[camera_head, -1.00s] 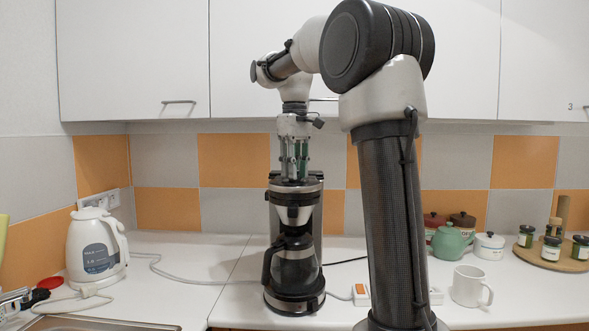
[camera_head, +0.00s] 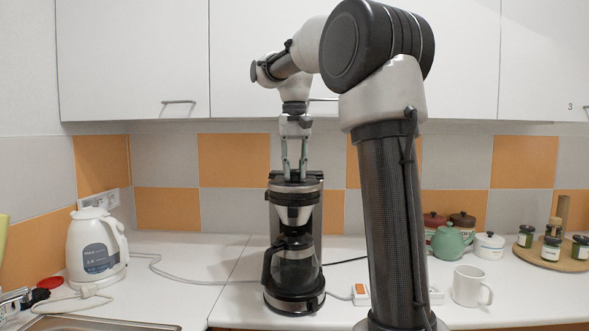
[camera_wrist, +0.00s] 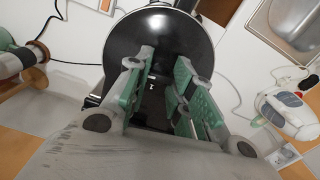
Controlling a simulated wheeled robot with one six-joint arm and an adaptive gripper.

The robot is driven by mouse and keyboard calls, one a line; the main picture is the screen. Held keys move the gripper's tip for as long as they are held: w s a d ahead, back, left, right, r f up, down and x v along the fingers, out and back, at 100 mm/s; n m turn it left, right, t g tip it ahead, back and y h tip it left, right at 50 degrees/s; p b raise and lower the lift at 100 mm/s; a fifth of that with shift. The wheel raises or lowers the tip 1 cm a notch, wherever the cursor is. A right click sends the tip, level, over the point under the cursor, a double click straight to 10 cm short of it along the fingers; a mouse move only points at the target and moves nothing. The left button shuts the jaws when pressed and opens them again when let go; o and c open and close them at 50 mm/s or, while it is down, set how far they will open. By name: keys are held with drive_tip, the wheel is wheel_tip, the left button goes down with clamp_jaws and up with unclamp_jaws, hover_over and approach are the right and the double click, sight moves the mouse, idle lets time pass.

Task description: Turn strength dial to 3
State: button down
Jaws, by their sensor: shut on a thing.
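The coffee machine (camera_head: 310,208), black and silver with a glass jug (camera_head: 295,268), stands upright on the counter. My gripper (camera_head: 295,177) points straight down onto its top. Its two fingers, with green pads, reach the top surface. In the wrist view my gripper (camera_wrist: 160,85) closes around a small dark part on the machine's top, which I take to be the strength dial (camera_wrist: 153,100). A small white mark shows between the fingers. The dial is mostly hidden by the fingers, and I cannot read its numbers. The machine's round black lid (camera_wrist: 155,38) is beside the fingers.
A white kettle (camera_head: 96,250) stands at the left near a sink (camera_head: 100,325). To the right are a white mug (camera_head: 468,288), a green teapot (camera_head: 450,243) and jars on a round wooden board (camera_head: 553,263). White cupboards (camera_head: 140,60) hang above.

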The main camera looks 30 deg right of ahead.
drive_tip(key=shift+m, duration=0.7)
drive_tip(key=c, duration=1.2)
unclamp_jaws()
drive_tip(key=shift+r, duration=0.1)
wheel_tip(320, 180, up, 12)
drive_tip(key=shift+f, duration=0.1)
